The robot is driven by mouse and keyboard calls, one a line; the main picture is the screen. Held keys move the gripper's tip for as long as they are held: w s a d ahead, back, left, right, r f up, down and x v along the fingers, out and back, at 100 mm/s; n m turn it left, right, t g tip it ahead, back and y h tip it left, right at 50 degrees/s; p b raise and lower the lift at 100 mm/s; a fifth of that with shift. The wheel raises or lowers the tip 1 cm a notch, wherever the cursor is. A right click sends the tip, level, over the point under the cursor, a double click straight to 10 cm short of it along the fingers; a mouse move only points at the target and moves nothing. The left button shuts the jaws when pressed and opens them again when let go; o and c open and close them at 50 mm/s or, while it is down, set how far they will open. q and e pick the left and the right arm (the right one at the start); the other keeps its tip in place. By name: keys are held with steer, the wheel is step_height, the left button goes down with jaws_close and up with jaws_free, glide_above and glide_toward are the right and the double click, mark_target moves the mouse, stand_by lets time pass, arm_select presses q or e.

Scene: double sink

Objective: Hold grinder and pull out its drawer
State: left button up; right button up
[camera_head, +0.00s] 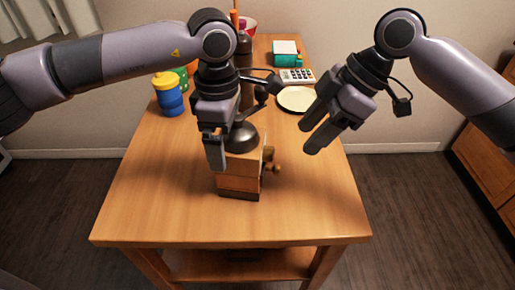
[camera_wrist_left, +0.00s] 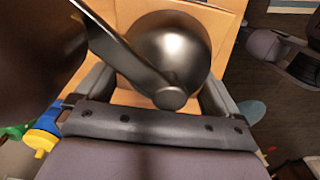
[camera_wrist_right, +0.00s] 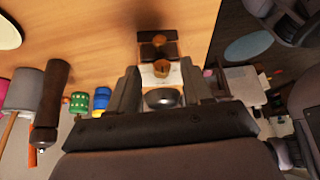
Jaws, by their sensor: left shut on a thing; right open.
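The grinder (camera_head: 238,180) is a wooden box with a dark metal dome (camera_head: 242,137) and a crank, standing upright on the table (camera_head: 180,215). A drawer knob (camera_head: 275,169) sticks out on its right side; I cannot tell whether the drawer is open. My left gripper (camera_head: 226,152) is shut on the grinder from above, with its fingers either side of the dome (camera_wrist_left: 172,50) in the left wrist view. My right gripper (camera_head: 318,132) is open and empty, apart from the grinder, to its right. The right wrist view shows the knob (camera_wrist_right: 161,67) between its fingers' lines, farther off.
A blue container (camera_head: 168,98) and a green one behind it stand at the left edge. A plate (camera_head: 296,99), a calculator (camera_head: 297,75) and a teal box (camera_head: 286,58) lie at the back right. The front and right of the table are clear.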

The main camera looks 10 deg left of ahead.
steer(key=s+d+f+m+t+y, duration=0.1)
steer(key=d+f+m+y, duration=0.1)
steer(key=d+f+y, duration=0.45)
steer(key=shift+y, duration=0.55)
steer(key=x, duration=0.6)
steer(key=r+x, duration=0.1)
steer(key=x, duration=0.3)
steer(key=shift+a, duration=0.25)
steer(key=shift+d, duration=0.1)
jaws_close()
